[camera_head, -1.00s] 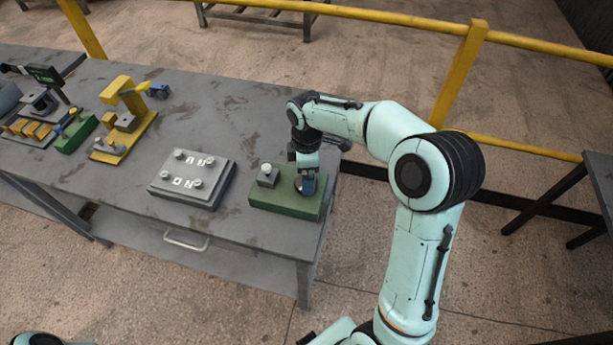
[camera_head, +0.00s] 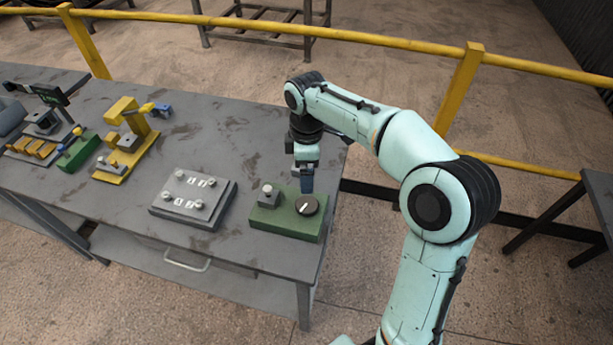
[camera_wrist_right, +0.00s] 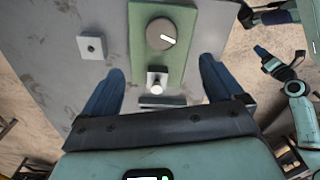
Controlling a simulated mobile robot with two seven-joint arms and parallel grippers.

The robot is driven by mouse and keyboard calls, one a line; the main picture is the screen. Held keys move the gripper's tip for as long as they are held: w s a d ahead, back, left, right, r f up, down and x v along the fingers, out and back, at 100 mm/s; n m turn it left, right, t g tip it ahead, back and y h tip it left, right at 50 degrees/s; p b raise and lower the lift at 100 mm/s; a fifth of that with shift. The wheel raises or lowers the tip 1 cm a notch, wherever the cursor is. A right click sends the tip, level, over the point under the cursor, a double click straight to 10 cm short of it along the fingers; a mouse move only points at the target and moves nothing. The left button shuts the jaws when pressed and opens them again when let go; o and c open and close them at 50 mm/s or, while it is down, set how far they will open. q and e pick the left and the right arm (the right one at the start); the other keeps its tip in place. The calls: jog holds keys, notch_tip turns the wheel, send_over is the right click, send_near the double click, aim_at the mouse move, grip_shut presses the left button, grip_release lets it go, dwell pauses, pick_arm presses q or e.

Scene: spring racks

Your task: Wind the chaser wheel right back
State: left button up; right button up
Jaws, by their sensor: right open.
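The chaser wheel appears to be the dark round dial (camera_head: 307,205) with a white mark on a green base (camera_head: 285,222), at the table's right end. It shows in the right wrist view as a dial (camera_wrist_right: 160,34), its white mark slanting to the lower right. A grey block with a pale knob (camera_head: 268,196) sits beside it on the base. My right gripper (camera_head: 307,182) is above and just behind the dial, apart from it. Its blue fingers (camera_wrist_right: 161,68) are spread wide and empty. An arm at the right wrist view's right edge may be my left one; its gripper (camera_wrist_right: 264,53) is too small to read.
A grey plate with several knobs (camera_head: 192,196) stands left of the green base. Yellow (camera_head: 125,140) and green (camera_head: 78,150) fixtures stand further left. A yellow railing (camera_head: 375,39) runs behind the grey table (camera_head: 240,140). Bare tabletop lies behind the plate.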

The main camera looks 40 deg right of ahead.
aim_at(307, 203)
notch_tip(307, 203, down, 12)
jog(key=m+b, duration=0.9)
jog(key=b, duration=0.2)
jog(key=shift+s+m, duration=0.15)
jog(key=shift+m, duration=0.15)
jog(key=shift+f+b, duration=0.35)
jog(key=shift+f, duration=0.5)
pick_arm(q)
jog(key=s+f, duration=0.6)
jog(key=f, duration=0.7)
jog(key=shift+s+f+g, duration=0.15)
jog(key=shift+f+g, duration=0.15)
jog(key=shift+f, duration=0.1)
pick_arm(e)
jog(key=c, duration=1)
jog(key=shift+c, duration=0.2)
pick_arm(q)
jog(key=shift+r, duration=0.15)
pick_arm(e)
jog(key=shift+r, duration=0.1)
